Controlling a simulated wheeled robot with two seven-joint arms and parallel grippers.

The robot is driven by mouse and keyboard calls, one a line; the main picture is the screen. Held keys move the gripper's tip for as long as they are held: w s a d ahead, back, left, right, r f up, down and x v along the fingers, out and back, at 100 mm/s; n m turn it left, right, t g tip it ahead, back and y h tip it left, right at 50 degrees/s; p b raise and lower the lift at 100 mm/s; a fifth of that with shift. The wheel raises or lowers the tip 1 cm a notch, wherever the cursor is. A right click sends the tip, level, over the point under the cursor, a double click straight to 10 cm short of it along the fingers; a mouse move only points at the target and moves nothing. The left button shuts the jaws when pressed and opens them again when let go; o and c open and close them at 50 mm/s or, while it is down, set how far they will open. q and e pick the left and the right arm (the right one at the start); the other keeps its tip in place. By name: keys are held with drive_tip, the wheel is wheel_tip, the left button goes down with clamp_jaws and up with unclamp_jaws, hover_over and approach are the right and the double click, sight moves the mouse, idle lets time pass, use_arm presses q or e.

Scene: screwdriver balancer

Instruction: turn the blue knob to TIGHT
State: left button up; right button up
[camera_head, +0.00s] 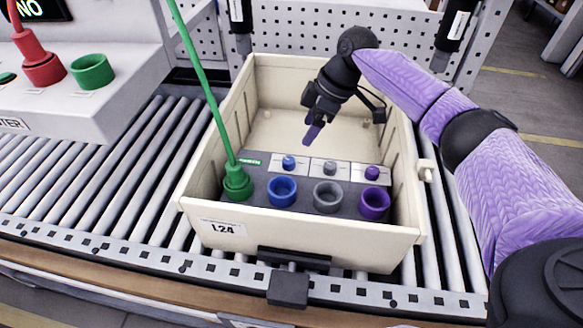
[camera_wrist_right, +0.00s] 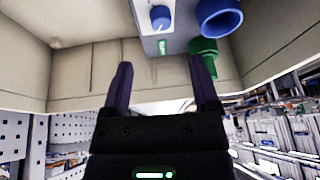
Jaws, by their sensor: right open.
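The blue knob (camera_head: 289,162) sits on a light plate on the dark panel inside the cream bin, behind the blue cup-shaped holder (camera_head: 282,191). It also shows at the top of the right wrist view (camera_wrist_right: 160,17), ahead of the fingers. I cannot read any TIGHT mark beside it. My right gripper (camera_head: 312,133) is above the bin, behind and a little right of the blue knob, and apart from it. In the right wrist view its two fingers (camera_wrist_right: 160,88) are spread with nothing between them. My left gripper is not in view.
A grey knob (camera_head: 330,168) and a purple knob (camera_head: 372,173) stand to the right, behind matching holders. A green tool on a cord stands in the green holder (camera_head: 237,182) at left. The cream bin (camera_head: 300,238) walls surround the panel; its back floor is clear.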

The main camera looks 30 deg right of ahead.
sight(290, 160)
drive_tip(key=b+x, duration=0.3)
drive_tip(key=x, duration=0.6)
drive_tip(key=shift+a+f, duration=0.15)
drive_tip(key=shift+f, duration=0.1)
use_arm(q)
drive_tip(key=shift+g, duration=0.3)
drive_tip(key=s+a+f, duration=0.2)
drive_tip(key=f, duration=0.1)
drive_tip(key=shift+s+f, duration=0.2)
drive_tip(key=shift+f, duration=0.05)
use_arm(e)
clamp_jaws()
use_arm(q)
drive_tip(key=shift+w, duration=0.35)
use_arm(e)
drive_tip(key=shift+r, duration=0.1)
